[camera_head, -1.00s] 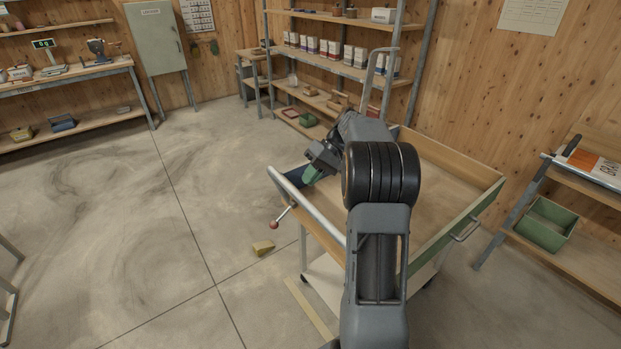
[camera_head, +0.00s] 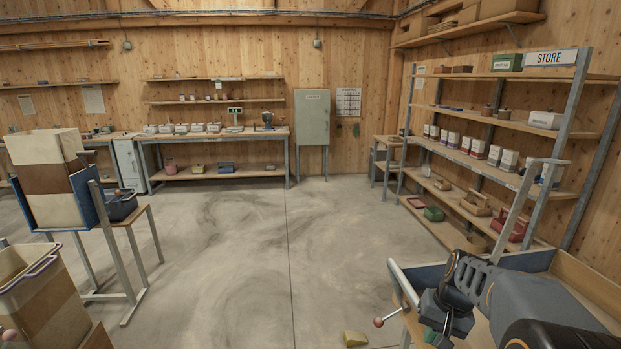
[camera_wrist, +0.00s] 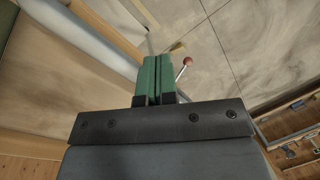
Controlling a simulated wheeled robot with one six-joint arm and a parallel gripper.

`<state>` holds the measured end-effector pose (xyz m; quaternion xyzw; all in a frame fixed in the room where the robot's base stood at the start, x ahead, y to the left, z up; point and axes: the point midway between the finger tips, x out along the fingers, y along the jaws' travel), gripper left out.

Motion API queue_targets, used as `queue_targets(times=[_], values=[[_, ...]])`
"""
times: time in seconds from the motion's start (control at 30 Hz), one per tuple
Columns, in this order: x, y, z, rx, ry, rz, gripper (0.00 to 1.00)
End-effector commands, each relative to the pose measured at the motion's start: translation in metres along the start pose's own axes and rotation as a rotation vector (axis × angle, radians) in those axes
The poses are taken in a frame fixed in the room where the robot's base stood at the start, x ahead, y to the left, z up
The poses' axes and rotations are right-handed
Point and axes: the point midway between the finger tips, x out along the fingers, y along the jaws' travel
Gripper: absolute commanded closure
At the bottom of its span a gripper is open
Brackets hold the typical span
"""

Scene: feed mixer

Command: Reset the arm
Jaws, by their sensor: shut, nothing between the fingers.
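My gripper (camera_wrist: 155,65) shows in the wrist view with its two green fingers pressed together and nothing between them. In the head view my gripper (camera_head: 432,336) is low at the right, partly cut off by the bottom edge, pointing down near the cart's left side. The wooden cart (camera_head: 400,284) has a metal handle and stands beneath my arm. A lever with a red knob (camera_head: 379,322) sticks out from the cart's left side; the knob also shows in the wrist view (camera_wrist: 187,61), just right of the fingertips.
A yellowish block (camera_head: 355,339) lies on the floor left of the cart. Store shelving (camera_head: 515,120) stands at the right. A workbench (camera_head: 215,138) and a grey cabinet (camera_head: 312,117) line the back wall. Bins stand at the left (camera_head: 55,180). The middle floor is clear.

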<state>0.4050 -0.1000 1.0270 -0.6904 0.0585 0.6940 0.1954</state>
Motion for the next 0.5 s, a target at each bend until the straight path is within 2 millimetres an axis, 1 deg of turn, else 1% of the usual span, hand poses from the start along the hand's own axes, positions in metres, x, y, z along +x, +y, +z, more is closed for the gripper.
queue_targets(times=[0.03,0.1,0.2,0.3,0.4,0.5], values=[[-0.003,-0.009,0.020,-0.034,0.043,0.041,1.00],[-0.004,-0.017,0.045,-0.080,0.101,0.090,1.00],[-0.005,-0.027,0.075,-0.158,0.177,0.135,1.00],[-0.006,-0.036,0.100,-0.240,0.235,0.156,1.00],[-0.009,-0.043,0.118,-0.307,0.273,0.159,1.00],[-0.015,-0.052,0.127,-0.351,0.311,0.148,1.00]])
